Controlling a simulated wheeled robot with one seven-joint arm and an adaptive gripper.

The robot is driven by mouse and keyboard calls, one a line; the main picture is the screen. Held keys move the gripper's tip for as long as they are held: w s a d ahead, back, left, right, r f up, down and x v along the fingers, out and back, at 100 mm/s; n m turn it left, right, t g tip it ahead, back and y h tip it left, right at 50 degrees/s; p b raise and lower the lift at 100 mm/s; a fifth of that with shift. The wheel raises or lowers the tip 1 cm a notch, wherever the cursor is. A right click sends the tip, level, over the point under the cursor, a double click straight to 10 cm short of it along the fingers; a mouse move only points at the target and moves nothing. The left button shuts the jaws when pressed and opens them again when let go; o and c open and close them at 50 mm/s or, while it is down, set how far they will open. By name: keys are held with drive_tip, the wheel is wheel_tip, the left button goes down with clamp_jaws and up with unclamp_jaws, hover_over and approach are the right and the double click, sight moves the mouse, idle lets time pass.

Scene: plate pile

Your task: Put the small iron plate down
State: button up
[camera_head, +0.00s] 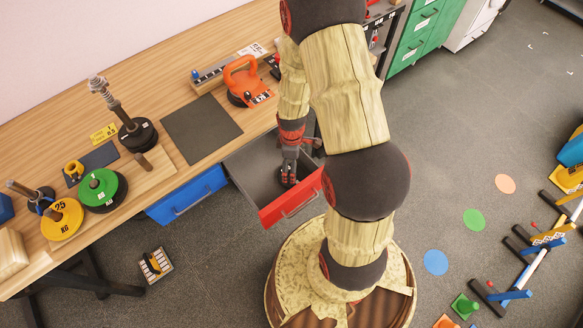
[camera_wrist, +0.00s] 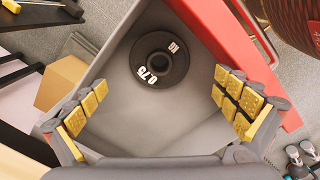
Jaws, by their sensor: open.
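The small iron plate (camera_wrist: 159,72) is a black disc with a central hole and white "0.75" and "KG" lettering. It lies flat on the grey floor of the open red-fronted drawer (camera_head: 270,214), near one corner in the wrist view. My gripper (camera_wrist: 160,106) is open, with yellow-padded fingers wide apart and nothing between them. The plate is beyond the fingertips, apart from both. In the head view my gripper (camera_head: 288,167) reaches down into the drawer, and the dark plate there is mostly hidden by it.
The drawer's red front and grey walls surround my gripper closely. A closed blue drawer (camera_head: 187,196) is to the left. On the wooden bench (camera_head: 150,187) stand yellow and green weight discs (camera_head: 102,190), a dark mat (camera_head: 201,128) and an orange-handled weight (camera_head: 243,80).

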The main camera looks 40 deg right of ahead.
drive_tip(key=w+a+r+m+t, duration=0.1)
drive_tip(key=a+r+m, duration=0.15)
drive_tip(key=r, duration=1.05)
drive_tip(key=a+r+m+t, duration=0.2)
drive_tip(key=a+r, duration=0.2)
drive_tip(key=r, duration=0.9)
drive_tip(key=s+a+r+m+t, duration=0.1)
drive_tip(key=s+a+r+m, duration=0.1)
drive_tip(key=s+r, duration=0.4)
drive_tip(key=s+a+r+m+t, duration=0.1)
drive_tip(key=s+a+r+m, duration=0.2)
drive_tip(key=s+r, duration=0.3)
wheel_tip(320, 180, up, 4)
drive_tip(key=shift+a+r+t+p, duration=0.3)
drive_tip(key=shift+a+p, duration=0.1)
drive_tip(key=shift+a, duration=0.45)
